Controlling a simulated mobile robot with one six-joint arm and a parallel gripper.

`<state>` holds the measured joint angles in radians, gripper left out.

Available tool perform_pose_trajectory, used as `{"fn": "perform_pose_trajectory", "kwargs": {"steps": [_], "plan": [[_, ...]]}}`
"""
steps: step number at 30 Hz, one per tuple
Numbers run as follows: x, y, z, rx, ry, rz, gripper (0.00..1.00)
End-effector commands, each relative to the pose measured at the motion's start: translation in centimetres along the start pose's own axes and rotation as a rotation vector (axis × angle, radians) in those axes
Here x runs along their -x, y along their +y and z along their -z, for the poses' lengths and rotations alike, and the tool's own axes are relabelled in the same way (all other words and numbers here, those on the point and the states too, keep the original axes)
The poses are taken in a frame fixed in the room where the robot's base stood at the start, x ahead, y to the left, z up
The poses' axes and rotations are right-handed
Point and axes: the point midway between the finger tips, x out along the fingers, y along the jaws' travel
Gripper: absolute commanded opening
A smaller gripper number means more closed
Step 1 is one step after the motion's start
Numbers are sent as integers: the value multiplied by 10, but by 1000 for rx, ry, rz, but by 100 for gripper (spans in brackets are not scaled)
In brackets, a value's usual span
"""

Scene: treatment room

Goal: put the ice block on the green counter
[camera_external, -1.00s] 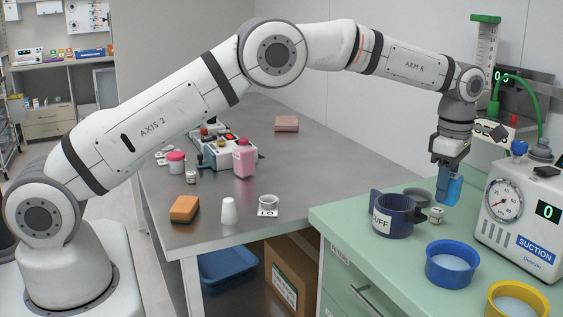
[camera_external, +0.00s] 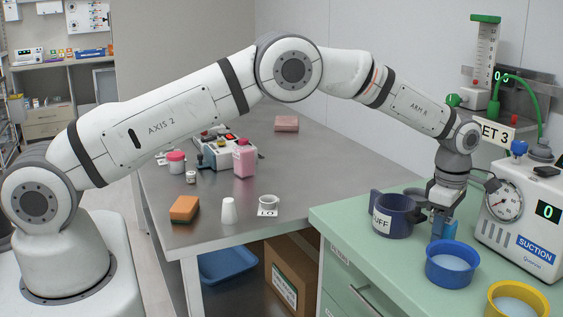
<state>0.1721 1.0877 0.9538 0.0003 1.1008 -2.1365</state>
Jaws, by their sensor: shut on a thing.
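My gripper points down over the green counter (camera_external: 345,225), between the navy pot and the suction unit. It is shut on the block. The block is low, just behind the blue bowl, whose rim is close to its lower end. I cannot tell whether the block touches the counter.
A navy pot (camera_external: 392,217) labelled "UFF" stands just left of my gripper. A blue bowl (camera_external: 451,266) is in front, with a yellow bowl (camera_external: 517,302) at the front right. The suction unit (camera_external: 522,225) stands to the right. The counter's front left is clear.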

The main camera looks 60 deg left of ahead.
Motion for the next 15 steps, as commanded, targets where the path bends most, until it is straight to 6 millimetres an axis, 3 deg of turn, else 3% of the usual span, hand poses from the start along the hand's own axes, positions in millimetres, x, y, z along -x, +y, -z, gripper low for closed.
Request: {"fn": "perform_pose_trajectory", "kwargs": {"steps": [11,12,15], "plan": [[-7,0,0,0,-1,-2,15],[-5,0,0,0,-1,-2,42],[-5,0,0,0,-1,-1,50]]}}
